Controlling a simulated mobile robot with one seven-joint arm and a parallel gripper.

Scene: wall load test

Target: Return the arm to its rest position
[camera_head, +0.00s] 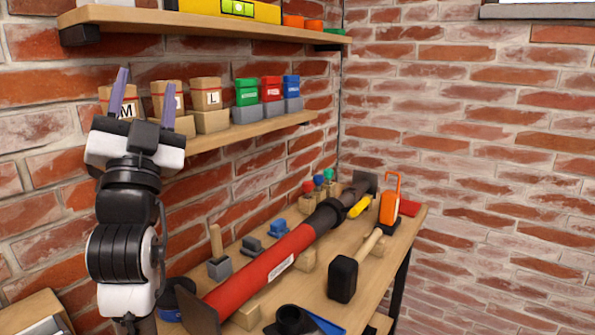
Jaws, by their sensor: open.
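My gripper (144,98) is at the left in the head view, at the top of my raised black and white arm. Its two purple-grey fingers point up and stand wide apart, with nothing seen between them but the shelf boxes behind. It appears in front of the lower shelf (245,131). Behind the fingers are cardboard boxes, one marked M (122,108) and one marked L (207,95). The M box and the box beside it are partly hidden by the fingers. I cannot tell how far the fingertips are from the boxes.
Green (246,93), red and blue boxes stand further along the lower shelf. An upper shelf (200,20) holds a yellow level (230,10). Below, a workbench (315,290) carries a long red tool (265,265), a black-headed mallet (343,278) and small items. Brick walls close the corner.

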